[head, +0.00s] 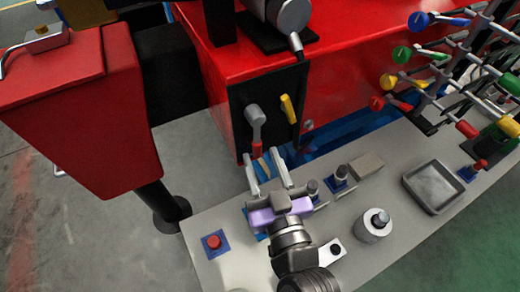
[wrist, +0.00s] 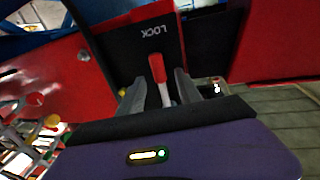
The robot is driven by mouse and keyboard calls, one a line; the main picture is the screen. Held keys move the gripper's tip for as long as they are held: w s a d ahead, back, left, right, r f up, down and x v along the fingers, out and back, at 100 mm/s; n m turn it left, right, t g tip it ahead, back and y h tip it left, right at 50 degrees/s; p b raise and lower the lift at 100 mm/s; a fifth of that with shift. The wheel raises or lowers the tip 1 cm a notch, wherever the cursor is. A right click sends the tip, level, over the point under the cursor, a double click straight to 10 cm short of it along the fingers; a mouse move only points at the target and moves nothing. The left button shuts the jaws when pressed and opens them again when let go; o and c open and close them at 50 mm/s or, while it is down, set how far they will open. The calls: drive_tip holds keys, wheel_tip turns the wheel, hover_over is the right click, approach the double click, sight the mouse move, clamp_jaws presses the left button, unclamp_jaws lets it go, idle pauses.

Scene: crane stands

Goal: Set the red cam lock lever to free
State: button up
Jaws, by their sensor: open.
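The red cam lock lever has a red grip (wrist: 157,68) on a pale shaft (wrist: 166,95). In the head view its grip (head: 257,149) hangs down from a grey pivot on the black panel (head: 274,100). In the wrist view the grip points toward the LOCK label (wrist: 152,30), which appears upside down. My gripper (head: 266,168) is open just below and in front of the panel; in the wrist view its fingers (wrist: 160,90) stand on either side of the lever. I cannot tell whether they touch it. No free label is readable.
A yellow lever (head: 288,108) is right of the red-gripped one on the panel. Below are a bench with a red button (head: 213,241), a metal knob (head: 375,224) and a grey tray (head: 433,187). A red cabinet (head: 80,100) stands at left.

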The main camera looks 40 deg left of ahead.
drive_tip(key=shift+x, duration=1.1)
clamp_jaws()
idle(0.7)
